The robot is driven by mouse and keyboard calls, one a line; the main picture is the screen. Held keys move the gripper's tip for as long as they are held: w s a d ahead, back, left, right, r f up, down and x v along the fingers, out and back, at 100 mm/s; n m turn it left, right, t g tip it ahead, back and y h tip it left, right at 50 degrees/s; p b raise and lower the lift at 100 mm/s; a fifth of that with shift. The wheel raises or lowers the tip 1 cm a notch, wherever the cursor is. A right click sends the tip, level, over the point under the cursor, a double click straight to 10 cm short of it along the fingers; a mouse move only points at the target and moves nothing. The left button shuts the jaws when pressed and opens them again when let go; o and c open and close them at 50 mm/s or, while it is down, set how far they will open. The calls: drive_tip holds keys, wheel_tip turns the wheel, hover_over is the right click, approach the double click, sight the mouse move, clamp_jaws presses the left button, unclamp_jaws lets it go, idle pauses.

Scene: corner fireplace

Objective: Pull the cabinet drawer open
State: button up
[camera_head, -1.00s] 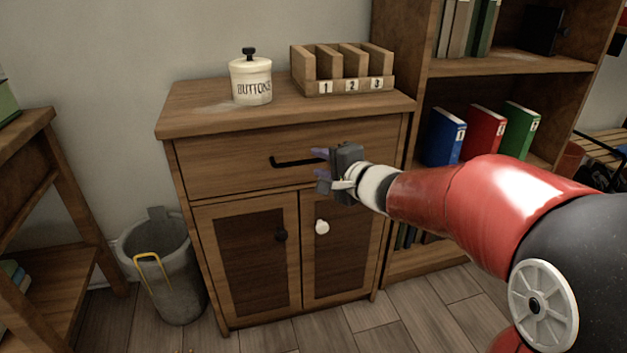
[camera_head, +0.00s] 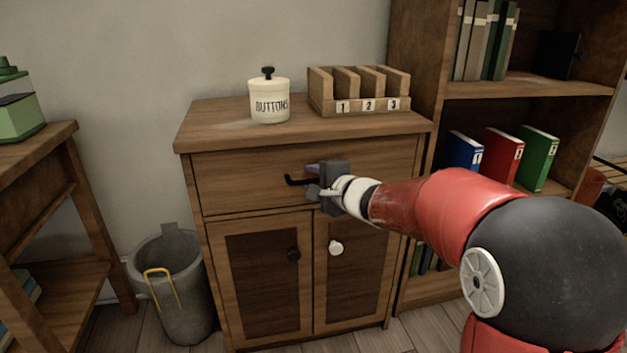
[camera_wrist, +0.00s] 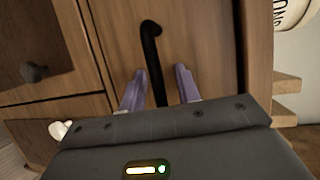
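The wooden cabinet (camera_head: 250,136) stands against the wall, with one wide drawer (camera_head: 235,182) above two doors. The drawer looks closed. Its black bar handle (camera_head: 292,181) is partly hidden behind my gripper (camera_head: 312,181) in the head view. In the wrist view, the two purple fingers of my gripper (camera_wrist: 159,88) are apart, with the black handle (camera_wrist: 150,45) running between them. A gap shows on each side of the handle, so the fingers do not appear clamped on it.
On the cabinet top stand a white "BUTTONS" jar (camera_head: 269,100) and a numbered wooden rack (camera_head: 358,108). Below are a black knob (camera_head: 293,254) and a white knob (camera_head: 336,248). A grey bin (camera_head: 178,290) stands left; a bookshelf (camera_head: 530,88) stands right.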

clamp_jaws()
